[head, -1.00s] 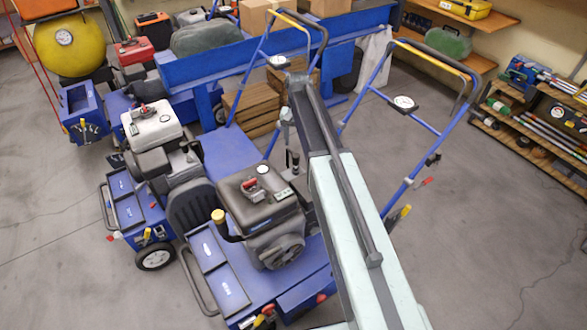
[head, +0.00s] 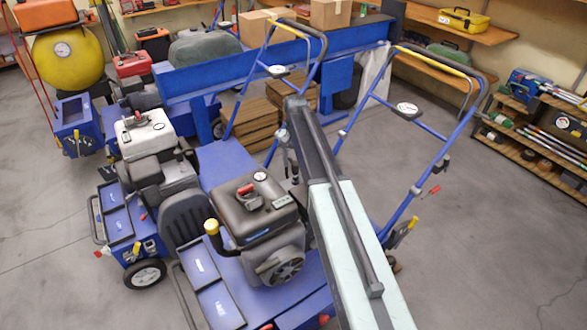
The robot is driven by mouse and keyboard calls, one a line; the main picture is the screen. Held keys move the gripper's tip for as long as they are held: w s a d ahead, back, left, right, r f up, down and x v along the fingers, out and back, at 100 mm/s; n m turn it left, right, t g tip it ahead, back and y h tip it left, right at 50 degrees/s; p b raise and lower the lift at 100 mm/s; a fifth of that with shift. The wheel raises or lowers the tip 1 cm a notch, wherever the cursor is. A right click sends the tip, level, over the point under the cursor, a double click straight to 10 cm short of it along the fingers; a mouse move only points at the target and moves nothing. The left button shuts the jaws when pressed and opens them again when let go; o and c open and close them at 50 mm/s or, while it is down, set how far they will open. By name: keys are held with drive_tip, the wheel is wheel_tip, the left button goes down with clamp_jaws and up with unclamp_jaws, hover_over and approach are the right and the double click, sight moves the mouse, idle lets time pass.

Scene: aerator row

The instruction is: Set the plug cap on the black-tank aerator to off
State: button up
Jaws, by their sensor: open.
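The black-tank aerator (head: 262,212) stands in the lower middle of the head view, with a blue deck and a grey engine. A red-and-grey part (head: 247,193) and a round white dial (head: 260,177) sit on top of the black tank. A yellow knob (head: 211,227) tops a bent black tube at the engine's left side. I cannot tell which part is the plug cap, or its setting. My pale green and dark arm crosses the view just right of the tank and hides part of the machine. I cannot make out my gripper.
A white-tank aerator (head: 146,133) stands close at the left. Blue handlebars (head: 425,165) rise behind and right of my arm. A blue beam (head: 270,62) and wooden crates (head: 255,125) are behind. Open floor (head: 500,240) lies at right, before a tool shelf (head: 540,130).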

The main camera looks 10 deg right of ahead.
clamp_jaws()
drive_tip(key=shift+d, duration=0.2)
idle(1.2)
